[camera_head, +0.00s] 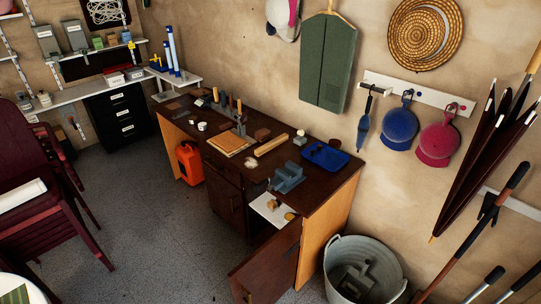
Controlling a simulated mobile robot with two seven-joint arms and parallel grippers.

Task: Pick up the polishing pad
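I cannot tell for sure which thing is the polishing pad. A small pale, soft-looking piece (250,164) lies near the front edge of the dark workbench (299,163), left of a grey vise-like tool (287,178). Small yellowish pieces (289,216) sit on a white surface (268,211) inside the bench's open right compartment. Either may be the pad; they are too small to identify. Neither of my grippers shows in the head view.
The compartment's door (268,263) swings out toward the floor. A metal bucket (364,268) stands at the bench's right end. An orange canister (189,163) stands at its left end. Stacked dark red chairs (48,224) stand at left. The grey floor (150,225) between is clear.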

